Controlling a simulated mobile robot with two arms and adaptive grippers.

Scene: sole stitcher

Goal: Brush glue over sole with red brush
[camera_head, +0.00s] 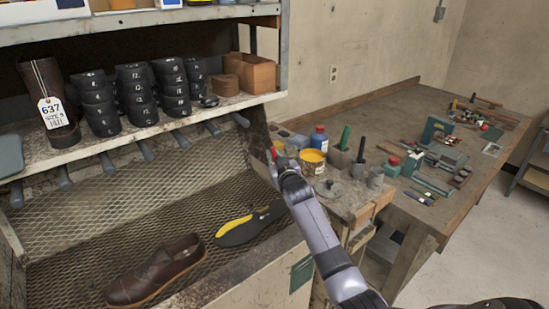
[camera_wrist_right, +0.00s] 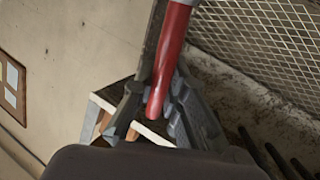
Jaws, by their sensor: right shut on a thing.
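The sole (camera_head: 255,228) lies on the mesh shelf, dark with a yellow area along its left end and upper edge. I cannot tell whether the yellow is glue. My right gripper (camera_head: 277,160) is above and behind the sole, beside the bench. It is shut on the red brush (camera_head: 273,153). In the right wrist view the red brush handle (camera_wrist_right: 170,55) runs between the fingers (camera_wrist_right: 158,105); its bristles are not visible. A tin of yellow glue (camera_head: 313,162) stands open on the bench just right of the gripper. My left gripper is out of view.
A brown shoe (camera_head: 156,271) lies left of the sole on the mesh. Black lasts (camera_head: 135,94) and a tagged boot (camera_head: 48,100) stand on the shelf above. A blue bottle (camera_head: 319,139) and tools crowd the bench (camera_head: 400,112). The mesh around the sole is mostly clear.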

